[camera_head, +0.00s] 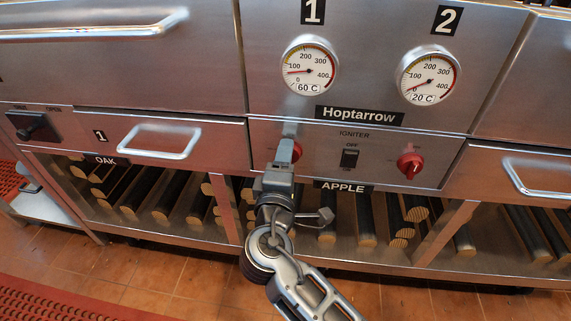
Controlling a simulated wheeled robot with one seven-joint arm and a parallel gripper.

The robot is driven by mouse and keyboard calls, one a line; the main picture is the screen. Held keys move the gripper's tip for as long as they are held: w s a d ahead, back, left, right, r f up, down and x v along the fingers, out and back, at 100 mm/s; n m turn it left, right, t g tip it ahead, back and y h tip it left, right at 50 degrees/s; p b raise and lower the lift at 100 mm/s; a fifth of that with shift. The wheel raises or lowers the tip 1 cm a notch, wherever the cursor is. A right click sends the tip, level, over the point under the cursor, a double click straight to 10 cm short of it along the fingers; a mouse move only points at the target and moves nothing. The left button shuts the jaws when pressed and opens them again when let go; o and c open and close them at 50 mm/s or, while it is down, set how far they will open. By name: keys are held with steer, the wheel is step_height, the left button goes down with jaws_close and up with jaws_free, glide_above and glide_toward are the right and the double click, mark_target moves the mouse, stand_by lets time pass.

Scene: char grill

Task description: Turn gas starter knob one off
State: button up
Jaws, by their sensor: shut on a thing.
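The left red gas knob (297,151), below the dial marked 1, sits on the steel front panel and is mostly hidden behind my gripper. My gripper (286,150) is at this knob, with its jaws shut on it. The knob's turn angle cannot be told. A second red gas knob (410,165) is in plain view at the right of the panel, below the dial marked 2. The black igniter switch (349,158) sits between the two knobs. Gauge 1 (309,71) reads 60 C and gauge 2 (428,78) reads 20 C.
A drawer handle (158,142) juts out to the left, and another handle (535,191) to the right. A black knob (33,126) is at far left. Split logs (175,194) fill the lower shelf. The tiled floor (160,275) in front is partly clear, with a red mat (60,305).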

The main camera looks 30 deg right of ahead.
stand_by(0.5)
steer(key=o, duration=1)
steer(key=v, duration=0.7)
steer(key=shift+s+a+p, duration=0.25)
steer(key=shift+s+p, duration=0.05)
steer(key=shift+p, duration=0.05)
